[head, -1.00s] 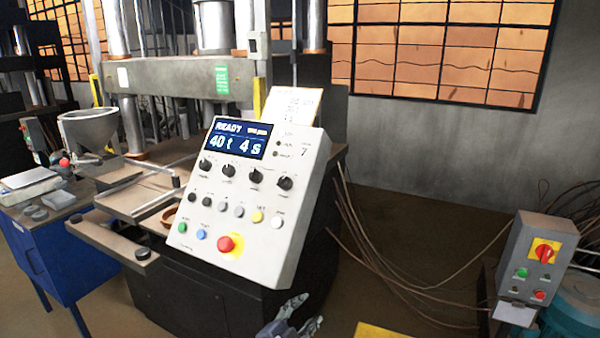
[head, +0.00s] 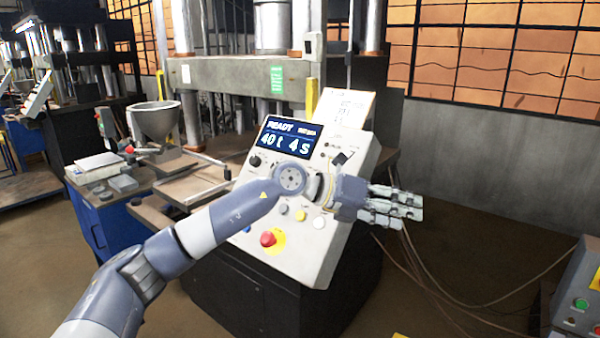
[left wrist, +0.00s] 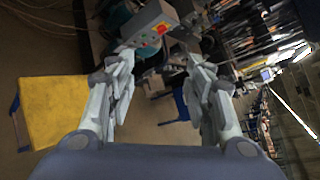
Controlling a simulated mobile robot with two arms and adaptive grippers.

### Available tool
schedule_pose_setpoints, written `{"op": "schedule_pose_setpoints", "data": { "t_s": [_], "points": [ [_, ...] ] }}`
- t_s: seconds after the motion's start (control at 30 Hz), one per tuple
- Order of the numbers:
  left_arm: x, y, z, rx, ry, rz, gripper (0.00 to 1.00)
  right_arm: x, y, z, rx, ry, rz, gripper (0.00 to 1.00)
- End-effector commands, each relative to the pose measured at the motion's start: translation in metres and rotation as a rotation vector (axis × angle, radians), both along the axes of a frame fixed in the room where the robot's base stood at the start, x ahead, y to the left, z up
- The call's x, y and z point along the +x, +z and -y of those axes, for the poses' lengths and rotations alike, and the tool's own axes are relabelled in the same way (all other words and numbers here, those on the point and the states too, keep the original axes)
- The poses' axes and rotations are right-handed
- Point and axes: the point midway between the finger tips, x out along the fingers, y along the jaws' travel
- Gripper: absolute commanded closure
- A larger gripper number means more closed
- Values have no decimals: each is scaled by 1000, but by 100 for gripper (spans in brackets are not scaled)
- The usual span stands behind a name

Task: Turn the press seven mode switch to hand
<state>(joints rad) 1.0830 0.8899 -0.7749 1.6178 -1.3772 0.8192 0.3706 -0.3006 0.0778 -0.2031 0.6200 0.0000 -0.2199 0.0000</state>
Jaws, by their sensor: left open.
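The grey press control panel (head: 300,255) stands tilted in the middle of the head view, with a blue display (head: 284,139) reading READY, 40 t, 4 s. One black rotary knob (head: 254,161) shows at its left and another black knob (head: 339,159) shows just above my left wrist. My left arm crosses in front and hides the knobs between. Labels are too small to read, so I cannot tell which is the mode switch. My left gripper (head: 408,206) is open and empty, at the panel's right edge and pointing right. It also shows in the left wrist view (left wrist: 158,62). My right gripper is out of view.
A red emergency button (head: 268,238) sits low on the panel. A grey switch box (head: 578,300) stands at the far right; the left wrist view shows its red switch (left wrist: 160,29). A yellow platform (left wrist: 52,108) lies at left there. Cables cross the floor right of the press.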

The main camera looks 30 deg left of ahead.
Motion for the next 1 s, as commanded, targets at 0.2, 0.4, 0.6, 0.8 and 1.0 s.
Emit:
{"op": "schedule_pose_setpoints", "data": {
  "t_s": [0.2,0.4,0.6,0.8,1.0],
  "points": [
    [-2,39,-128,449,196,-8,53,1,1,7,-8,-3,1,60],
    [-23,73,-227,665,404,-74,53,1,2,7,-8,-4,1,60],
    [-36,84,-264,731,491,-113,53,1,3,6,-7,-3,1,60],
    [-19,67,-265,734,491,-118,53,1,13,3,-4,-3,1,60],
    [9,41,-263,733,490,-117,53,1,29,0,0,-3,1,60]
  ]
}}
